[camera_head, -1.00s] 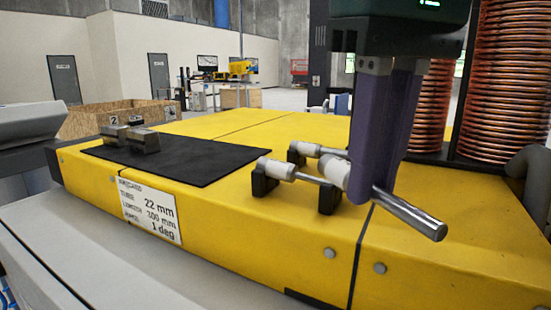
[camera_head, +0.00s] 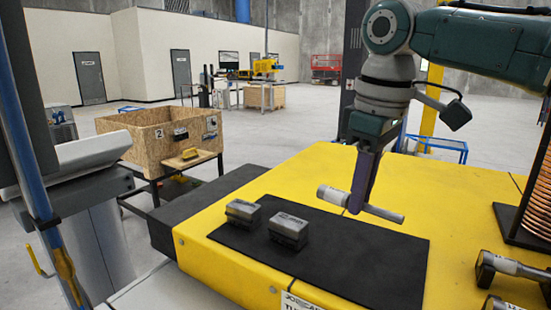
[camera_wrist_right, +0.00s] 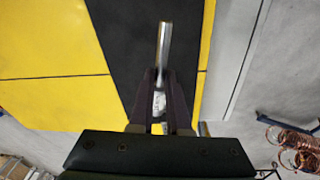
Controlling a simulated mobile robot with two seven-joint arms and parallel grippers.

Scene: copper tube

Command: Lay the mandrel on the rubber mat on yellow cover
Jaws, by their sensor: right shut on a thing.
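My right gripper (camera_head: 358,208) is shut on the mandrel (camera_head: 384,212), a grey metal rod with a thicker pale end at the left. It holds the mandrel crosswise over the far right part of the black rubber mat (camera_head: 370,255). The mandrel looks slightly above the mat; the exact gap cannot be told. The mat lies flat on the yellow cover (camera_head: 460,200). In the right wrist view, the mandrel's bright rod (camera_wrist_right: 164,45) sticks out past the fingers over the black mat (camera_wrist_right: 125,40). My left gripper is not in view.
Two grey metal blocks (camera_head: 289,230) (camera_head: 243,214) sit on the mat's left part. Other mandrels rest on black stands (camera_head: 487,262) at the right edge, near a copper coil (camera_head: 540,190). A wooden crate (camera_head: 150,145) stands behind left. The mat's middle and right are clear.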

